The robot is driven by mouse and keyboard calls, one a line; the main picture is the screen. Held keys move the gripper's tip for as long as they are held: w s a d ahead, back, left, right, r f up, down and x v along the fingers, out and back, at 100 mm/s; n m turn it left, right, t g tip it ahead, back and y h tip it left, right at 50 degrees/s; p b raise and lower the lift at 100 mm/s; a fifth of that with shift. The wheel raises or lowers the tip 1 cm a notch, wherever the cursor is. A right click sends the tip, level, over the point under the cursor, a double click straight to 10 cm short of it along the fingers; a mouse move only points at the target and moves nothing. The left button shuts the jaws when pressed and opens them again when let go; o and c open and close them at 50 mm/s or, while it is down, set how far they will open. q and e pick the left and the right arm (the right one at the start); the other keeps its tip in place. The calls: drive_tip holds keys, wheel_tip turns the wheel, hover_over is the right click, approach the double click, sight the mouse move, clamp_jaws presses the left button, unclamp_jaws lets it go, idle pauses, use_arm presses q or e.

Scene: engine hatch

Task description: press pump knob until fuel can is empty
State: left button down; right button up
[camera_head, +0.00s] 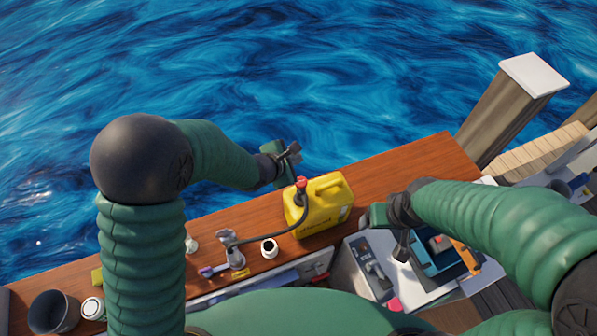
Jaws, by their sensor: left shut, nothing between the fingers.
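The yellow fuel can (322,207) stands on the wooden ledge, near the middle of the camera_head view. A red pump knob (301,183) sits at its top left, where a dark hose begins. The hose curves down left to a grey metal fitting (233,250). My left gripper (292,154) is shut and empty, just above and slightly left of the knob; I cannot tell whether it touches. My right gripper (402,244) is right of the can, apart from it, over the hatch side; its finger opening is unclear. The fuel level inside the can cannot be seen.
A small white-rimmed cup (269,248) stands left of the can. A dark bucket (54,313) and a white-lidded jar (93,308) are at lower left. A blue and orange toolbox (440,258) lies below my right arm. Water lies beyond the ledge (425,160), whose right end is clear.

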use_arm(q)
drive_tip(key=d+f+b, duration=0.2)
drive_tip(key=f+b, duration=0.1)
drive_tip(key=shift+s+d+f+b, duration=0.15)
drive_tip(key=shift+d+f+b, duration=0.1)
drive_tip(key=shift+d+b, duration=0.05)
drive_tip(key=b, duration=0.4)
hover_over(300, 183)
drive_tip(key=f, duration=0.2)
drive_tip(key=a+f, duration=0.1)
drive_tip(key=f, duration=0.1)
drive_tip(key=shift+f, duration=0.2)
drive_tip(key=shift+a+f+b, duration=0.15)
drive_tip(key=shift+f+b, duration=0.2)
drive_tip(key=shift+f, duration=0.1)
drive_tip(key=shift+d, duration=1)
drive_tip(key=shift+a, duration=0.75)
drive_tip(key=shift+d, duration=0.6)
drive_tip(key=shift+a, duration=0.1)
use_arm(e)
wheel_tip(300, 183, down, 8)
drive_tip(key=d, duration=0.1)
drive_tip(key=shift+s+f, duration=0.15)
drive_tip(key=shift+s, duration=0.15)
use_arm(q)
drive_tip(key=shift+a, duration=0.1)
